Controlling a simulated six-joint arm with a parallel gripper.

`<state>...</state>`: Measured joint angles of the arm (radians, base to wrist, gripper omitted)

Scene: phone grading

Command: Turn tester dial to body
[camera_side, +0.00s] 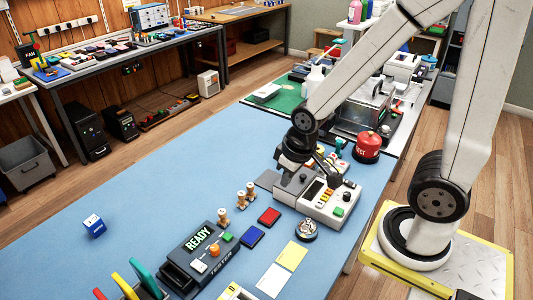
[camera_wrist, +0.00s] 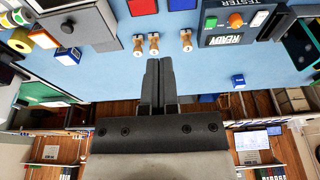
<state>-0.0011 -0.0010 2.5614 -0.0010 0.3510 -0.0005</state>
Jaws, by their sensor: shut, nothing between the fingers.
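The black tester (camera_side: 205,252) lies on the blue bench mat with its lit screen reading READY. Its orange dial (camera_side: 214,250) sits on the top face between a white and a green button. In the wrist view the dial (camera_wrist: 235,20) shows near the upper right, with the word TESTER on the case (camera_wrist: 236,38). My gripper (camera_wrist: 159,62) is shut and empty; its fingers are together and apart from the dial, to the left of it in the wrist view. In the side view my wrist hangs over the white instrument, and the fingertips are hard to make out.
Several small wooden pegs (camera_side: 240,199) stand behind the tester. Red (camera_side: 269,215) and blue (camera_side: 252,236) pads lie right of it. A white instrument (camera_side: 331,203) stands below my wrist. A blue-and-white cube (camera_side: 94,225) sits far left, with clear mat around it.

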